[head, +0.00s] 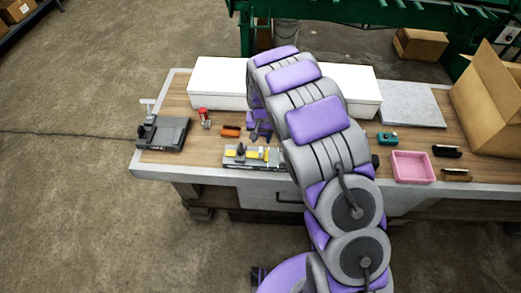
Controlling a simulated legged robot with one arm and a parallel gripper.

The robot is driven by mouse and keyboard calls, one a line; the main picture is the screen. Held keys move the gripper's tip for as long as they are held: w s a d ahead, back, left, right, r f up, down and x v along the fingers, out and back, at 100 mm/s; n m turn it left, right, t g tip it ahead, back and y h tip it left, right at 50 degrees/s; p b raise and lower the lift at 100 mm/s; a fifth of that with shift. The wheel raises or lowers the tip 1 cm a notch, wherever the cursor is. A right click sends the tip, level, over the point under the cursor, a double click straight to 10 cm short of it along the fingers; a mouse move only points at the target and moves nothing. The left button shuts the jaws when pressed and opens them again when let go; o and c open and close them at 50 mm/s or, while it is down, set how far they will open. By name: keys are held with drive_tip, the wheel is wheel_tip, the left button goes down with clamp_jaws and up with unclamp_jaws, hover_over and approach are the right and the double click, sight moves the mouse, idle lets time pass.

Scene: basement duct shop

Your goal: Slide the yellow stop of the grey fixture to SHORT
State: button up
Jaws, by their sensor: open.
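A grey fixture (238,163) lies along the front edge of the workbench, just left of my arm. Yellow parts (257,153) and a small dark upright piece sit on it; I cannot tell which yellow part is the stop. Any SHORT marking is too small to read. The fixture's right end is partly hidden by my arm. My gripper (262,132), with purple fingers, is open just behind the fixture and above the bench. It appears empty and apart from the yellow parts.
An orange block (231,131) and a red-topped item (204,117) lie left of my gripper. A dark grey device (163,133) stands at the left end. A long white box (216,82) lies behind. A pink tray (412,167), teal item (387,138) and cardboard box (487,100) are at right.

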sight(261, 149)
wheel_tip(261, 149, down, 9)
drive_tip(key=shift+a+r, duration=0.15)
idle(0.4)
clamp_jaws()
idle(0.4)
